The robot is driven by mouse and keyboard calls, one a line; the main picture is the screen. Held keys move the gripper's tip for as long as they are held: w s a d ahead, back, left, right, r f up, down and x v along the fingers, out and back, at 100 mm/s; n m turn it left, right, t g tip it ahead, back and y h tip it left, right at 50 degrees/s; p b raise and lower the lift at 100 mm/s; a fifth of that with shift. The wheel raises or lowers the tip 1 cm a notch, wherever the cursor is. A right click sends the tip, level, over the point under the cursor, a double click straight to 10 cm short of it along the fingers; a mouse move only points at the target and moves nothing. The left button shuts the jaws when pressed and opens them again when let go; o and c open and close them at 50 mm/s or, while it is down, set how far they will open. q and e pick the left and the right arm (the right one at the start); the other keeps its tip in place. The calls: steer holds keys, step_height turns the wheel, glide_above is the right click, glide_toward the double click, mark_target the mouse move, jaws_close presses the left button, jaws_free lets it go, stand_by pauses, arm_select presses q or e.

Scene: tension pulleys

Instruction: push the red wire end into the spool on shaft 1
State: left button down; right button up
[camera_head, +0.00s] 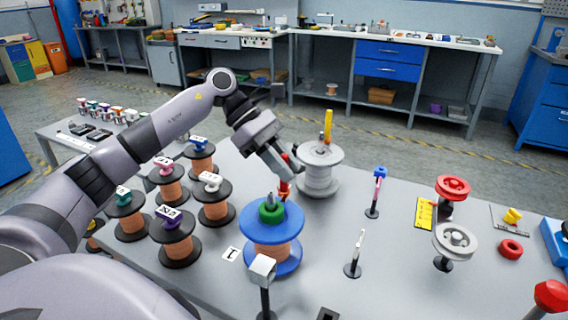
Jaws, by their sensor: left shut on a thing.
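The blue-flanged spool (286,222) with copper winding and a green hub cap stands near the table's middle, beside a white label marked 1 (231,254). My left gripper (286,172) reaches in from the left, behind and above this spool. It is shut on a red piece (284,187), which looks like the red wire end. The red piece hangs down just behind the blue spool's rim; I cannot tell whether it touches the spool. My right gripper is not in view.
A grey spool (320,178) with a yellow post stands close right of the gripper. Several black-flanged copper spools (175,239) crowd the left. Thin stands (354,255), a red pulley (453,186) and a grey pulley (455,241) are on the right. The table between is bare.

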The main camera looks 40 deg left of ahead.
arm_select(q)
steer(key=shift+f+b, duration=0.45)
steer(key=shift+f, duration=0.05)
stand_by(0.7)
stand_by(0.4)
steer(key=c, duration=0.9)
jaws_free()
steer(key=shift+o, duration=1.1)
steer(key=p+v, duration=0.3)
steer(key=v, duration=0.4)
